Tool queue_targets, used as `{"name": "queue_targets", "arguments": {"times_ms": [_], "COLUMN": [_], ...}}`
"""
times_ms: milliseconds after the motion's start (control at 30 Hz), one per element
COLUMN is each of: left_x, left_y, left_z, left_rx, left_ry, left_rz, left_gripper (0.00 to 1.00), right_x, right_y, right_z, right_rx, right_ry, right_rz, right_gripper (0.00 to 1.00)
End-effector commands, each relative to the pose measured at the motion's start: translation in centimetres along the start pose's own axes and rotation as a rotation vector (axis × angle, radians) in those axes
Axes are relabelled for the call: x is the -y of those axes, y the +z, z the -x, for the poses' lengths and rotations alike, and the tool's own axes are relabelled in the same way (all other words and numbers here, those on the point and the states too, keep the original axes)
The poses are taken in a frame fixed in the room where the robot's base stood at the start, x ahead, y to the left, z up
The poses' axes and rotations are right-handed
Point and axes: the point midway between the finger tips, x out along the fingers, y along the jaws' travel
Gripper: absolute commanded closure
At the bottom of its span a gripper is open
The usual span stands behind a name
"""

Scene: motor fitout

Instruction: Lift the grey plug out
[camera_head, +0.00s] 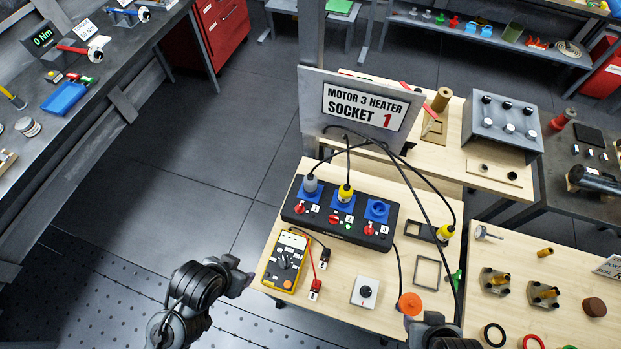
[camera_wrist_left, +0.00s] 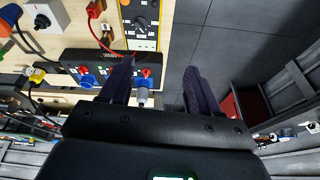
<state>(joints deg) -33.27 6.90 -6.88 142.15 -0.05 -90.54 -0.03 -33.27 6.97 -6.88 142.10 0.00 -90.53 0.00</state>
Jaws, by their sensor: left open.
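The grey plug (camera_head: 310,184) stands in the left blue socket of the black socket box (camera_head: 335,220). It also shows in the left wrist view (camera_wrist_left: 142,97), close to the left finger in that picture. A yellow plug (camera_head: 345,193) is in the middle socket; the right socket (camera_head: 377,209) is empty. My left gripper (camera_head: 240,276) is off the table's left edge, apart from the plug. In its wrist view the left gripper (camera_wrist_left: 157,68) has its fingers spread with nothing held. My right gripper (camera_head: 425,322) is partly visible at the bottom edge, its jaws unclear.
A yellow multimeter (camera_head: 285,262) with leads lies left in front of the box. Another yellow plug (camera_head: 445,232) lies at right. Black cables arch over the box before the sign (camera_head: 365,104).

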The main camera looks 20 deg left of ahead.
Motion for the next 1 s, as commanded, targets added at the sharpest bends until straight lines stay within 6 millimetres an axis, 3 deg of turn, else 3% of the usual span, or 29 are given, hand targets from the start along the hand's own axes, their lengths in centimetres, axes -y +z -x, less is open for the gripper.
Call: {"name": "queue_targets", "arguments": {"times_ms": [467, 633, 900, 1000], "left_x": [0.0, 0.0, 0.0, -0.2], "left_y": [0.0, 0.0, -0.1, -1.2], "left_z": [0.0, 0.0, -0.1, -0.4], "left_rx": [0.0, 0.0, -0.003, -0.036], "left_ry": [0.0, 0.0, 0.0, -0.005], "left_rz": [0.001, 0.002, 0.0, -0.034], "left_gripper": [0.38, 0.2, 0.2, 0.2], "right_x": [0.1, 0.1, 0.0, -0.1], "right_y": [-0.1, -0.1, 0.0, 0.1], "right_z": [0.0, 0.0, 0.0, -0.3], "right_rx": [-0.001, -0.001, 0.0, 0.0], "right_ry": [-0.004, -0.004, 0.001, 0.002], "right_rz": [-0.006, -0.005, 0.001, 0.003], "right_gripper": [0.57, 0.57, 0.57, 0.57]}}
